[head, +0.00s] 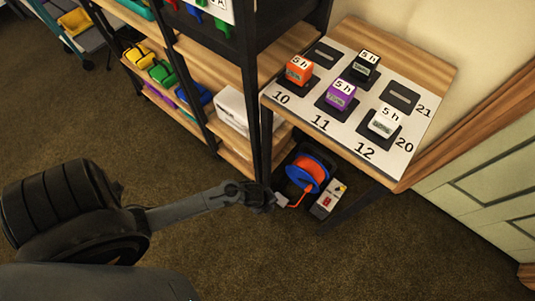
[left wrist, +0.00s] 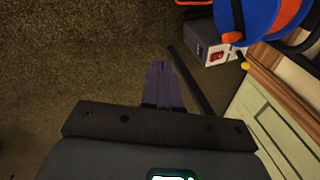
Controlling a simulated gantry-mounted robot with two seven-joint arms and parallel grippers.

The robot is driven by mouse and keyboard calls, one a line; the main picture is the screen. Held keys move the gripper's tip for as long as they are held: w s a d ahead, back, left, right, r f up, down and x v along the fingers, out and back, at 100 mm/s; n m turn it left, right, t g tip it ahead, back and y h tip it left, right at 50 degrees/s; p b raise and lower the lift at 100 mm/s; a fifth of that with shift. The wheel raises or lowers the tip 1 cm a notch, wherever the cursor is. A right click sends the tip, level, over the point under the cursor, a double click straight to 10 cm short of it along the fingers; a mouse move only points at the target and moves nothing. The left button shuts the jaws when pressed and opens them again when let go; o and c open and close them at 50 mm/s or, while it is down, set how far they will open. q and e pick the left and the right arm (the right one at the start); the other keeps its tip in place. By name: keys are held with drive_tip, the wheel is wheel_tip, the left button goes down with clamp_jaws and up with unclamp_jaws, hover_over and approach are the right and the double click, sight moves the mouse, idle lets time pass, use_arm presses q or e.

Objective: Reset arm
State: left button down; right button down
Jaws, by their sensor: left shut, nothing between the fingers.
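My left arm comes in from the left in the head view. Its gripper (head: 272,199) is over the floor, in front of the shelf's corner post and near an orange and blue cable reel (head: 308,173). In the left wrist view the fingers of the left gripper (left wrist: 163,68) are together and empty, pointing over the carpet. My right arm and gripper are in neither view.
A wooden table (head: 440,70) holds a numbered white mat (head: 410,146) with orange, purple, black and white blocks marked "5 h". The cable reel and a grey box (head: 328,199) stand beneath it. A shelf (head: 207,70) holds coloured items. Carpet lies open in front.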

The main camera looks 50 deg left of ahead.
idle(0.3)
use_arm(q)
drive_tip(key=s+d+r+n+p, duration=0.1)
drive_tip(key=s+d+r+p, duration=0.1)
drive_tip(key=r+p, duration=0.6)
drive_tip(key=s+d+r+n+p, duration=0.15)
drive_tip(key=r+p, duration=0.25)
drive_tip(key=r, duration=0.7)
wheel_tip(320, 180, up, 59)
drive_tip(key=s+a+n+y+p, duration=0.1)
drive_tip(key=n+p, duration=1.3)
drive_tip(key=p, duration=2.7)
drive_tip(key=shift+s+a+t, duration=0.3)
drive_tip(key=shift+s+a, duration=0.25)
drive_tip(key=shift+a, duration=0.4)
drive_tip(key=shift+r+n, duration=0.1)
drive_tip(key=shift+n, duration=0.15)
